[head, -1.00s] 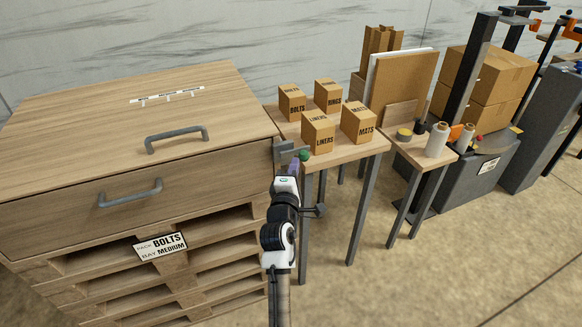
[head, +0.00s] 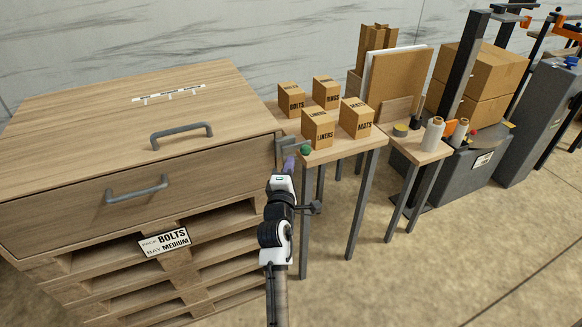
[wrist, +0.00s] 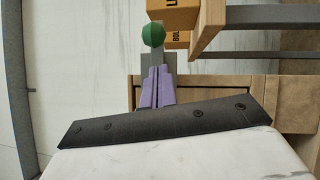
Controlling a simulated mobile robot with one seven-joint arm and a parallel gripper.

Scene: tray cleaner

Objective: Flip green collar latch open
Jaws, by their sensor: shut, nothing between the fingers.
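The green ball knob (head: 305,150) of the collar latch sticks out at the right front corner of the wooden crate, on a grey metal bracket (head: 284,146). The knob also shows in the wrist view (wrist: 153,34), just beyond my fingertips, with grey metal (wrist: 154,60) between. My gripper (head: 291,160) has purple fingers, shut and empty, just below and left of the knob in the head view. In the wrist view the fingers (wrist: 156,72) lie side by side, pointing at the latch. I cannot tell whether they touch the metal.
The wooden crate (head: 60,195) with grey handles fills the left, over pallet-like slats. A table (head: 345,148) with several small cartons, including one marked LINERS (head: 319,128), stands right of the latch. Open floor (head: 400,285) lies at the lower right.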

